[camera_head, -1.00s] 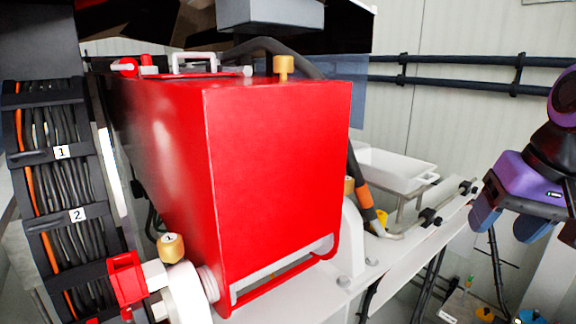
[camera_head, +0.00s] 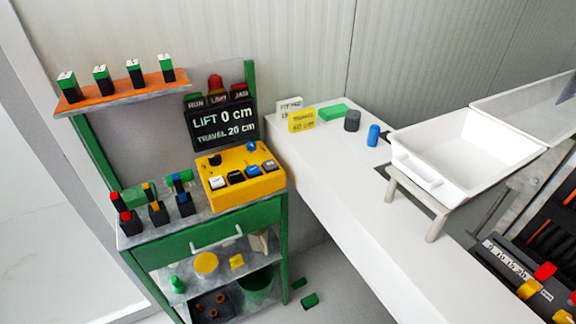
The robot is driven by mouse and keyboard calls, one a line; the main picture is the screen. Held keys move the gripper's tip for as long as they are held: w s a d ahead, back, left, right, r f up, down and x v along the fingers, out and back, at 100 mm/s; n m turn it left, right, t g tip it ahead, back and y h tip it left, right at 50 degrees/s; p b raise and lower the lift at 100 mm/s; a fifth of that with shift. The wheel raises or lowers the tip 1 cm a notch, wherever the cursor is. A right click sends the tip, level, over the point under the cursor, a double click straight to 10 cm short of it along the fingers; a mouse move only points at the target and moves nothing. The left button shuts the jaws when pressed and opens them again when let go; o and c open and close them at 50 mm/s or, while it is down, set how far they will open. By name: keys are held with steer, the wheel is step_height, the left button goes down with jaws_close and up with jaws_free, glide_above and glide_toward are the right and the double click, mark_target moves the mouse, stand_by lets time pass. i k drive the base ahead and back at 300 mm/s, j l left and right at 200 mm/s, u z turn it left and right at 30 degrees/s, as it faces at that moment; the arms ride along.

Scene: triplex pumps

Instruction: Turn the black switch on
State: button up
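A yellow control box (camera_head: 242,195) stands on the green workbench (camera_head: 235,225), left of centre. Its top carries several small controls. Another small black control (camera_head: 215,160) and a round blue one (camera_head: 251,147) are at the back. I cannot tell which is the black switch, or its on or off position. My gripper is not in view.
A black display (camera_head: 224,124) reading "LIFT 0 cm" and "TRAVEL 20 cm" stands behind the box, below red and dark lamps. An orange shelf (camera_head: 120,93) is above. A white counter (camera_head: 340,220) with a white tray (camera_head: 455,150) lies right. Grey floor is clear at lower left.

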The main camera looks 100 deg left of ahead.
mark_target(215, 160)
steer(key=u, duration=3.25)
